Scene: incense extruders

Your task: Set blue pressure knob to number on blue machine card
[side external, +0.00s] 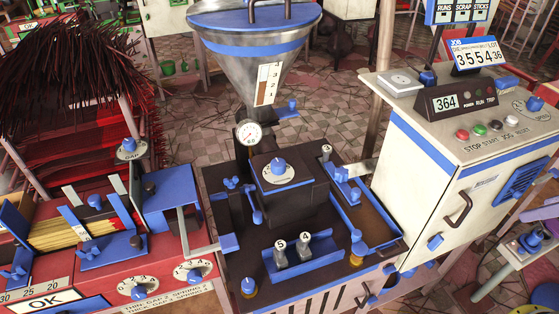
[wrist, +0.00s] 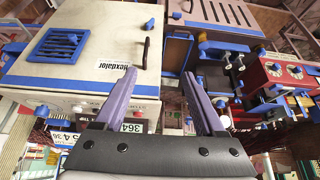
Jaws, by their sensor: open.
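A blue knob (side external: 278,166) sits on a round white dial on the black block of the blue-trimmed machine, under the steel hopper. The dial's marks are too small to read, and I cannot tell where the knob points.
A pressure gauge (side external: 249,132) stands just behind the knob. A red machine (side external: 130,275) with dials stands at the left.

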